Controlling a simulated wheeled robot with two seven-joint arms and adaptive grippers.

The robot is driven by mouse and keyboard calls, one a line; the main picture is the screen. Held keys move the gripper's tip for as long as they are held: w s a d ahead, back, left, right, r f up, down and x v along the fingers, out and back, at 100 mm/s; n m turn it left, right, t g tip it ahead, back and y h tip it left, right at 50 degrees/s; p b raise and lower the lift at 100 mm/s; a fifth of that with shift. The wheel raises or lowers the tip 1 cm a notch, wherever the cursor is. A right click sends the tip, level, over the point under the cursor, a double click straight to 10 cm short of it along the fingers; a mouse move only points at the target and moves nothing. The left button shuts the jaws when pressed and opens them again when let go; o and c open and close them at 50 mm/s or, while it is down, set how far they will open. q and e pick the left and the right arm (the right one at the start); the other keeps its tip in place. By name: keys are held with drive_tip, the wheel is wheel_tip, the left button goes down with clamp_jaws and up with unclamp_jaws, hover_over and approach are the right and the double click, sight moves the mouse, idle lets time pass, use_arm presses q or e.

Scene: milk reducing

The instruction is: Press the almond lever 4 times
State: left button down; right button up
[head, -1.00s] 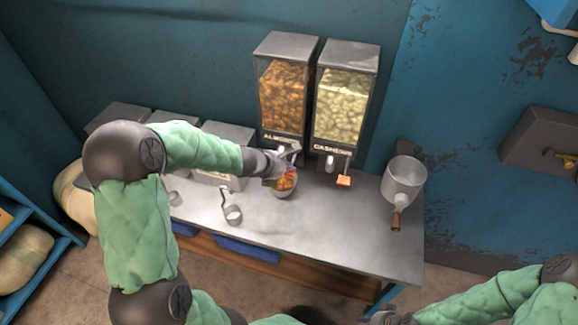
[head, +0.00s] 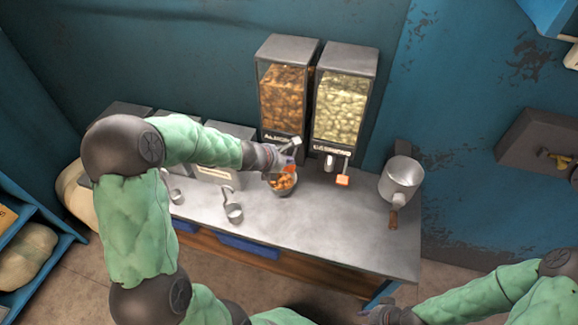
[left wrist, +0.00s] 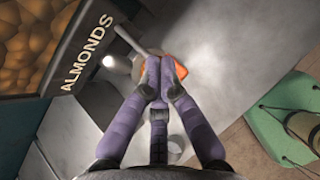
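The almond dispenser (head: 283,95) stands at the back of the table, full of brown nuts; its ALMONDS label (left wrist: 86,52) shows in the left wrist view. Its orange lever (left wrist: 178,69) lies under my left fingertips, partly hidden by them. A bowl (head: 284,189) with orange-brown almonds sits below the spout. My left gripper (head: 286,162) is at the lever, just above the bowl. In the left wrist view its fingers (left wrist: 162,72) are together; whether they touch the lever is unclear. My right gripper (head: 378,315) is at the bottom edge, away from the table, its fingers unclear.
The cashew dispenser (head: 342,95) with its own orange lever (head: 343,180) stands just right of the almond one. A metal pot (head: 402,175) with a wooden handle stands at the table's right end. The table's front right is clear.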

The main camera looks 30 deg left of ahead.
use_arm(q)
drive_tip(key=shift+r+p, duration=2.25)
drive_tip(key=shift+r, duration=0.25)
drive_tip(key=shift+f, duration=0.1)
